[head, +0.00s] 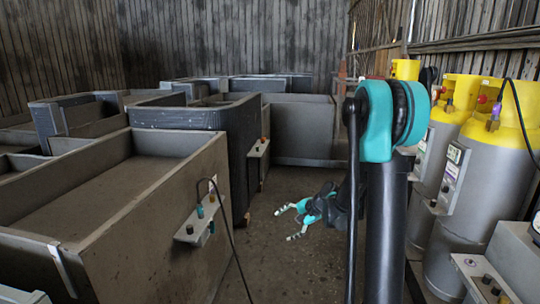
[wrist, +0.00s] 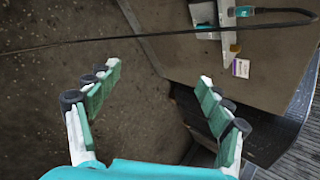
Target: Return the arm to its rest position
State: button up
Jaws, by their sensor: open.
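My gripper (head: 286,223) hangs over the floor in the aisle, in the middle of the head view. Its teal and white fingers are spread and point to the left. In the wrist view my gripper (wrist: 158,76) is open, with nothing between the green finger pads. My arm's teal joint and dark links stand at the right of centre in the head view and hide part of what is behind them.
A large grey open-topped bin (head: 150,210) with a control box (head: 197,225) and dangling cable (head: 232,235) stands left. Grey cylinders (head: 490,165) with yellow tops stand right. The floor (head: 270,260) between is clear. A dark cable (wrist: 150,36) crosses the wrist view.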

jog(key=s+d+n+h, duration=0.3)
jog(key=s+d+n, duration=0.2)
jog(key=s, duration=0.9)
jog(key=s+d+f+n+h, duration=0.1)
jog(key=s+d+n+h, duration=0.3)
jog(key=s+d, duration=0.4)
jog(key=s+n, duration=0.1)
jog(key=s, duration=0.4)
jog(key=shift+s+h, duration=0.3)
jog(key=shift+s, duration=0.1)
